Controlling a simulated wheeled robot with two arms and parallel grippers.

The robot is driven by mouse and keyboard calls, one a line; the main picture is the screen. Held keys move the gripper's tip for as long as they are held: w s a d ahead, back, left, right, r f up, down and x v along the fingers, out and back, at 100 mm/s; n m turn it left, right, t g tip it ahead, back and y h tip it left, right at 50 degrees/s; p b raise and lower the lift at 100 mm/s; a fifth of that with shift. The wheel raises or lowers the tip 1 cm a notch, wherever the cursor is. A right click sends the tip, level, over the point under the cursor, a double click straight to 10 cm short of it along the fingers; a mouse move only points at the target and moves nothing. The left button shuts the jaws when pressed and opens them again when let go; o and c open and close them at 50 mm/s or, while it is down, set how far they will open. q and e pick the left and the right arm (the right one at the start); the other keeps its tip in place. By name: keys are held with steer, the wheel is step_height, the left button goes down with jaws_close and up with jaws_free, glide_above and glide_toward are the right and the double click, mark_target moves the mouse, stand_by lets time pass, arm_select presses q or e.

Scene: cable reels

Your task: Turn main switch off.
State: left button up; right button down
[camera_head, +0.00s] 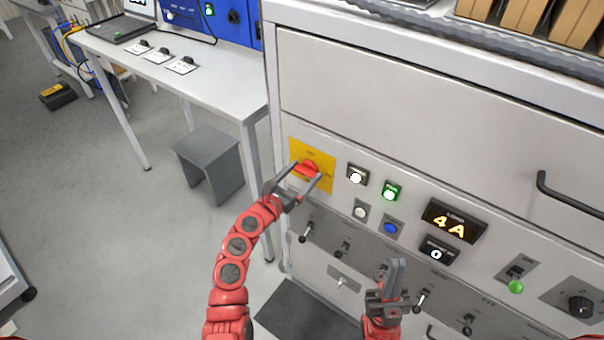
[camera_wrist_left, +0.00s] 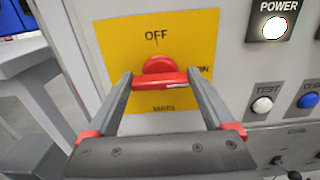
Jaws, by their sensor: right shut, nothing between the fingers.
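The red main switch (camera_head: 306,168) sits on a yellow plate (camera_head: 326,183) on the grey cabinet front. In the left wrist view, the switch (camera_wrist_left: 160,72) has its handle lying level, with a white mark at its right end toward the "ON" label. "OFF" is printed above it on the yellow plate (camera_wrist_left: 115,38). My left gripper (camera_head: 302,174) is open, its fingers on either side of the handle; I cannot tell whether they touch it. It also shows in the left wrist view (camera_wrist_left: 160,75). My right gripper (camera_head: 395,265) is shut and empty, lower right, before the cabinet.
Right of the switch are a lit white power lamp (camera_head: 356,177), a green lamp (camera_head: 390,191), a blue button (camera_head: 391,228) and a display (camera_head: 452,222) reading 4A. Toggle levers run below. A table (camera_head: 225,85) and grey stool (camera_head: 209,160) stand at left.

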arm_select(q)
steer(key=c, duration=0.4)
steer(key=shift+c, duration=0.2)
steer(key=shift+d+n, duration=0.1)
steer(key=shift+n, duration=0.9)
steer(key=n+p, duration=0.1)
steer(key=n, duration=0.2)
steer(key=n+p, duration=0.1)
steer(key=n, duration=0.1)
steer(key=shift+w+a+r+n, duration=0.1)
steer(key=shift+a+n, duration=0.1)
steer(key=shift+n, duration=0.2)
steer(key=n+p, duration=0.2)
steer(key=n, duration=0.4)
steer(key=n+p, duration=0.1)
steer(key=n, duration=0.1)
steer(key=n+p, duration=0.1)
steer(key=n, duration=0.1)
steer(key=shift+f, duration=0.25)
